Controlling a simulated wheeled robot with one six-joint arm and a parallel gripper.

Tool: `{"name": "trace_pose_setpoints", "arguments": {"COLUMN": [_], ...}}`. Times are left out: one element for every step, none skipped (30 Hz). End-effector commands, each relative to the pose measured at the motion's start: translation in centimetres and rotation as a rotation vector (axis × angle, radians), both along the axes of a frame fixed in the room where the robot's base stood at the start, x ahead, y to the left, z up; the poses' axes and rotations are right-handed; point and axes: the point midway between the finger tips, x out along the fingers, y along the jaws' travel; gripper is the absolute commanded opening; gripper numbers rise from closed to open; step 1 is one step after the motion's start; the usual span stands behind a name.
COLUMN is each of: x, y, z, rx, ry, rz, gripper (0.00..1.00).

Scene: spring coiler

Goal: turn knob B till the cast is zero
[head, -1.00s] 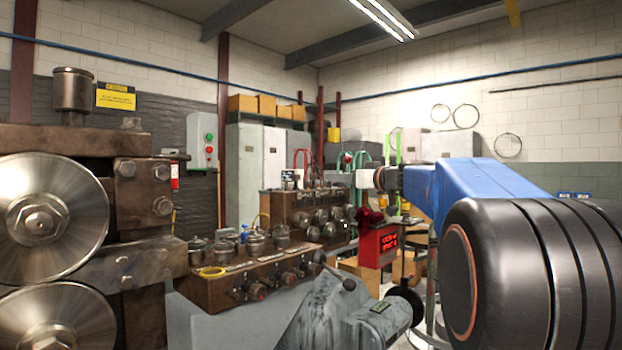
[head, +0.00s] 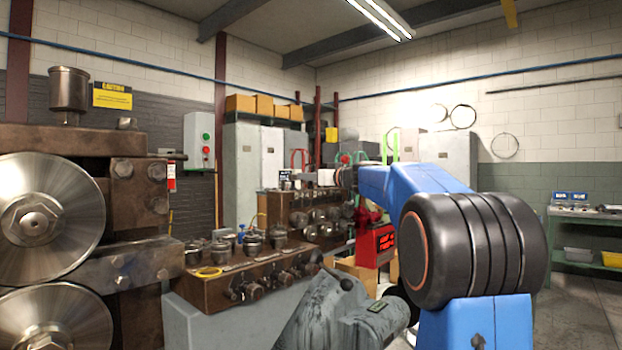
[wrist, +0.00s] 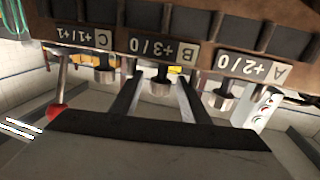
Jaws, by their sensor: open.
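In the wrist view, which is upside down, a brown panel carries knobs under white labels A, B and C. Knob B (wrist: 160,86) is a short metal cylinder below the label "B +3/0" (wrist: 161,49). My gripper (wrist: 160,92) is open, with its two dark fingers either side of knob B. I cannot tell whether they touch it. Knob A (wrist: 222,98), labelled "+2/0", and knob C (wrist: 104,75), labelled "+1/+1", stand on either side. In the head view, my wrist reaches the far brown block; its fingers are too small to make out.
A red-ball lever (wrist: 57,110) stands close beside the panel in the wrist view.

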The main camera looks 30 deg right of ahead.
Motion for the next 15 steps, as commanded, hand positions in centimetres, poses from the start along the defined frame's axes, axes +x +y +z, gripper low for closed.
{"name": "trace_pose_setpoints", "arguments": {"x": [0.1, 0.12, 0.13, 0.12, 0.11, 0.1, 0.1, 0.1, 0.1, 0.09, 0.09, 0.09, 0.09, 0.08, 0.08], "y": [0.02, 0.01, 0.01, 0.01, 0.01, 0.01, 0.01, 0.01, 0.01, 0.0, 0.0, 0.0, 0.0, 0.0, 0.0], "z": [-0.01, -0.01, -0.01, -0.01, -0.01, -0.01, -0.02, -0.02, -0.02, -0.02, -0.02, -0.02, -0.02, -0.02, -0.02], "rx": [0.0, 0.0, 0.0, 0.0, 0.0, 0.0, 0.0, 0.0, 0.0, 0.0, 0.0, 0.0, 0.0, 0.0, 0.0], "ry": [0.0, 0.0, 0.0, 0.0, 0.0, 0.0, 0.0, 0.0, 0.0, 0.0, 0.0, 0.0, 0.0, 0.0, 0.0], "rz": [0.0, 0.0, 0.0, 0.0, 0.0, 0.0, 0.0, 0.0, 0.0, 0.0, 0.0, 0.0, 0.0, 0.0, 0.0], "gripper": [0.42, 0.42, 0.42, 0.42, 0.42, 0.42, 0.42, 0.42, 0.32, 0.25, 0.18, 0.08, 0.01, 0.0, 0.0]}}
